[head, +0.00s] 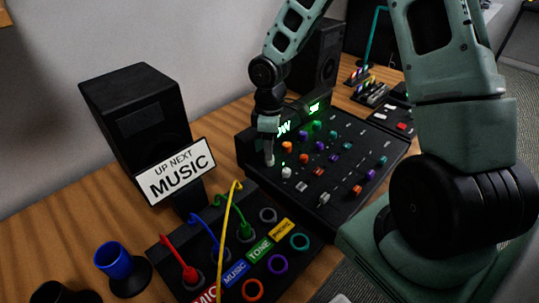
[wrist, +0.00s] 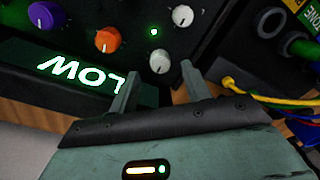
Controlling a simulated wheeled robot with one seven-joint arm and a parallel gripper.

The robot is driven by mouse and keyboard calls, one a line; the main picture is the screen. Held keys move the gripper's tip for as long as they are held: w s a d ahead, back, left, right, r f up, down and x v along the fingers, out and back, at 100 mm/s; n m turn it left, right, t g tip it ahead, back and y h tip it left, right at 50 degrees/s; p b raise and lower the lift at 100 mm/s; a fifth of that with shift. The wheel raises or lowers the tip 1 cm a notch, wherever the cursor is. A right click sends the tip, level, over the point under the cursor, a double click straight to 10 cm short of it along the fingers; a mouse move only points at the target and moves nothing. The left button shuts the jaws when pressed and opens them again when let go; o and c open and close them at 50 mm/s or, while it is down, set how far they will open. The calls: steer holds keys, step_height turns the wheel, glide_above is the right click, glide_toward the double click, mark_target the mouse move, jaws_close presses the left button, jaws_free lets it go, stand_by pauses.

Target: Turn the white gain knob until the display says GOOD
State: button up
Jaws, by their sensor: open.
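The black mixer (head: 335,200) carries a lit green display (head: 283,128), partly hidden by my gripper in the head view. In the wrist view the display (wrist: 85,75) reads LOW, upside down. A white knob (wrist: 160,62) sits beside the display, between my open fingertips. I cannot tell whether they touch it. A second white knob (wrist: 183,16) lies farther from the display; a white knob also shows in the head view (head: 286,172). I see no readable gain label. My gripper (head: 268,160) points down at the mixer's near left corner.
Orange (wrist: 108,40) and purple (wrist: 43,15) knobs are close by. A patch panel (head: 225,262) with red, blue, green and yellow cables stands in front. A black speaker (head: 130,110) with a MUSIC sign (head: 176,172) is at left.

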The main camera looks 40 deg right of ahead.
steer(key=shift+s+f, duration=0.1)
steer(key=shift+f, duration=1.55)
steer(key=c, duration=1)
steer(key=m, duration=0.5)
steer(key=shift+a, duration=0.1)
steer(key=o, duration=1)
steer(key=shift+r, duration=0.15)
step_height(320, 180, up, 17)
steer(key=p, duration=0.1)
steer(key=shift+d+p, duration=0.3)
steer(key=shift+d, duration=0.05)
